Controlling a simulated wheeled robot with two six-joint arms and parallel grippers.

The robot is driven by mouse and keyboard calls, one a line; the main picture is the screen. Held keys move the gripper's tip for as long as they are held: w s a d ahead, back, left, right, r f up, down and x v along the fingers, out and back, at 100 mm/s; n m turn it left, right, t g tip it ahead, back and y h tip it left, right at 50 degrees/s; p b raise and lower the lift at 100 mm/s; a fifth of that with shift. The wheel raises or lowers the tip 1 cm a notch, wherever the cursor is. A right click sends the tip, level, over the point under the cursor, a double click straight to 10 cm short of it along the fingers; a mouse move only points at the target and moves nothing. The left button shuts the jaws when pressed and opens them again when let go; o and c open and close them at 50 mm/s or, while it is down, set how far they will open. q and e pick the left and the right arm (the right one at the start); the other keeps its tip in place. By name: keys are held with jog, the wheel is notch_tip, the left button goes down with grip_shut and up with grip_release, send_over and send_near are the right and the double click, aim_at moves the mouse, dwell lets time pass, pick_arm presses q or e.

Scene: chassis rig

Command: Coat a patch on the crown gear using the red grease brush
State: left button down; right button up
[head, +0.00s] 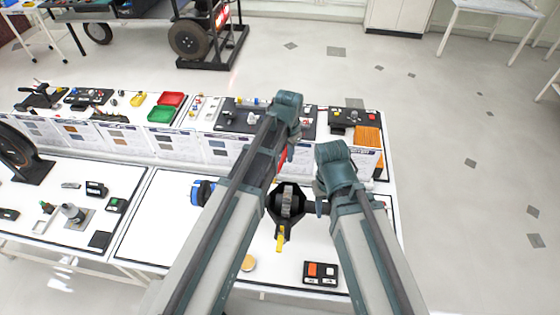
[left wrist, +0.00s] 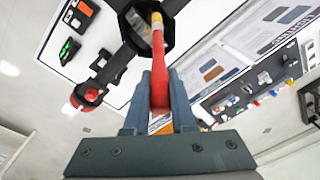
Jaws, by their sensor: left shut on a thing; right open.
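The red grease brush (left wrist: 159,78) is held in my left gripper (left wrist: 160,92), its yellow end over the crown gear (left wrist: 142,28) in the left wrist view. I cannot tell whether the tip touches the gear. In the head view, a sliver of red (head: 283,158) shows beside my left arm, which hides most of that gripper. The gear (head: 287,200) stands in a dark housing above the table, with a yellow handle-like part (head: 280,240) below it. My right gripper (head: 319,200) is open, right of the gear and partly hidden by its own arm.
A switch box (head: 320,272) and a tan disc (head: 248,263) lie in front. A blue object (head: 202,192) lies left. Panels and trays (head: 162,114) line the back.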

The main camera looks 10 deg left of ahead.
pick_arm(q)
jog(key=d+f+b, duration=0.1)
jog(key=b, duration=0.1)
jog(key=d+f+t+b, duration=0.1)
jog(key=b, duration=0.1)
jog(key=shift+w+f, duration=0.25)
jog(key=shift+w, duration=0.15)
pick_arm(e)
notch_tip(320, 180, down, 3)
jog(key=shift+r, duration=0.1)
pick_arm(q)
jog(key=shift+r, duration=0.1)
pick_arm(e)
jog(key=shift+r, duration=0.1)
